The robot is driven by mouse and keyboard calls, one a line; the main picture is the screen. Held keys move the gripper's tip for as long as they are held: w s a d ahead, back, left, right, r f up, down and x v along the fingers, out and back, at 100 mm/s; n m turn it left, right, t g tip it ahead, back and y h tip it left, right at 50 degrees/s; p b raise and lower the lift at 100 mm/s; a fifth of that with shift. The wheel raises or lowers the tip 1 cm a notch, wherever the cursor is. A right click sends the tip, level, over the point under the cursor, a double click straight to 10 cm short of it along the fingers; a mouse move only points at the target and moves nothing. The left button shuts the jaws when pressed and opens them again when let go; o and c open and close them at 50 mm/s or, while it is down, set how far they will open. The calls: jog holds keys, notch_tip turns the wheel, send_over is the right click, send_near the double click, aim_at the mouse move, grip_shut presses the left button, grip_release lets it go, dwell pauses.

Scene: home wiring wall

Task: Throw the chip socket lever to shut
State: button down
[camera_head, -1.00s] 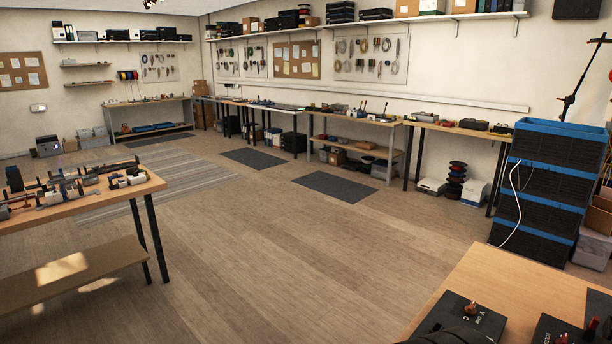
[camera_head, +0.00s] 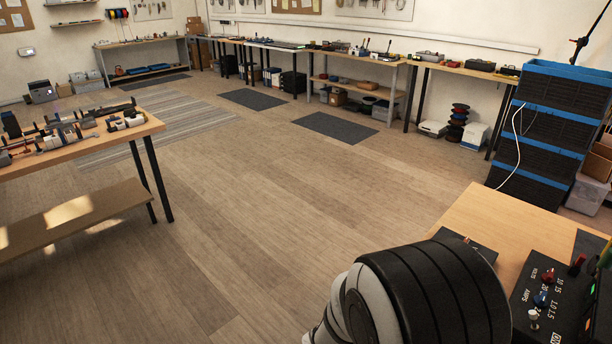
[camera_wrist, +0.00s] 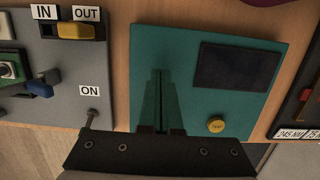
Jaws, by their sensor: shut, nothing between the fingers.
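In the wrist view my gripper (camera_wrist: 160,75) is shut and empty, its slim fingers together over a teal panel (camera_wrist: 205,50). The panel carries a dark rectangular screen (camera_wrist: 237,67) and a yellow round button (camera_wrist: 216,125). I cannot make out a chip socket or its lever for certain. My gripper is not visible in the head view.
The grey panel (camera_wrist: 60,65) left of my gripper has a yellow slider (camera_wrist: 76,31) under IN and OUT labels and a metal toggle (camera_wrist: 91,117) by ON. A dark box with knobs (camera_head: 550,290) stands on the near wooden table (camera_head: 480,215). Blue-rimmed crates (camera_head: 555,130) stand behind it.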

jog(key=shift+s+d+r, duration=0.15)
jog(key=shift+s+d, duration=0.2)
jog(key=shift+d, duration=0.05)
notch_tip(320, 180, up, 7)
jog(key=shift+w+a, duration=0.4)
jog(key=shift+a, duration=0.05)
